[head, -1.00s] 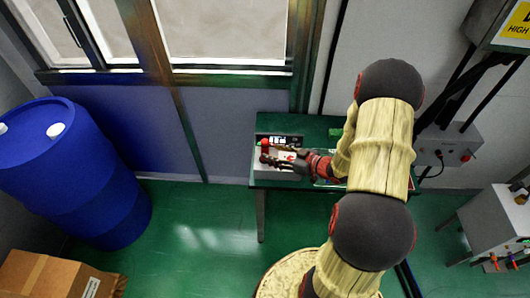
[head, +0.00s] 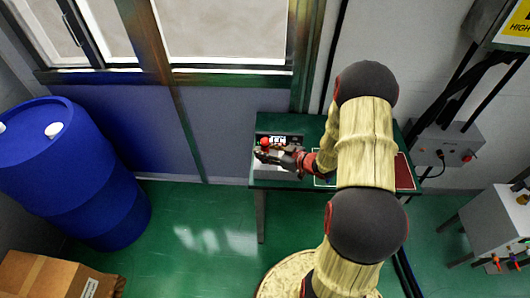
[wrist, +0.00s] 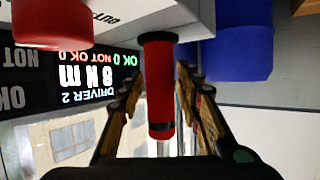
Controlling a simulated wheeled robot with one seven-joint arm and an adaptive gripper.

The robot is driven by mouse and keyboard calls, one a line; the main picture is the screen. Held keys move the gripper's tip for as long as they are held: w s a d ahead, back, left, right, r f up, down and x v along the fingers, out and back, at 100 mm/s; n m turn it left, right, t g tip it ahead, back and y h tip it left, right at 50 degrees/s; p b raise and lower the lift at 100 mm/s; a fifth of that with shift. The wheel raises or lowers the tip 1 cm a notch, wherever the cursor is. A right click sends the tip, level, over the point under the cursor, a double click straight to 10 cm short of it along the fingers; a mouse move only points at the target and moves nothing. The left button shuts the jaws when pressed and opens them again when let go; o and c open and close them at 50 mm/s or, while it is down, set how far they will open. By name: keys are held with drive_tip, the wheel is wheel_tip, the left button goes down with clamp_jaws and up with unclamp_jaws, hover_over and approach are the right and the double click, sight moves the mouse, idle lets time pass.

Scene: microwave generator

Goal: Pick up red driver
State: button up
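My gripper (wrist: 159,72) is open, with one finger on each side of the driver. Narrow gaps seem to show between the fingers and the driver, so I see no clear grip. In the head view my gripper (head: 263,153) is at the light box on the green table (head: 262,183); the driver cannot be made out clearly there.
A display (wrist: 85,80) reading "DRIVER 2" and "8 N m" is beside the driver. A red rounded part (wrist: 52,22) is close by at the upper left of the wrist view. A blue barrel (head: 75,170) and a cardboard box (head: 50,278) stand on the floor at left.

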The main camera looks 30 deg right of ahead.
clamp_jaws()
drive_tip(key=shift+r, duration=0.1)
idle(0.4)
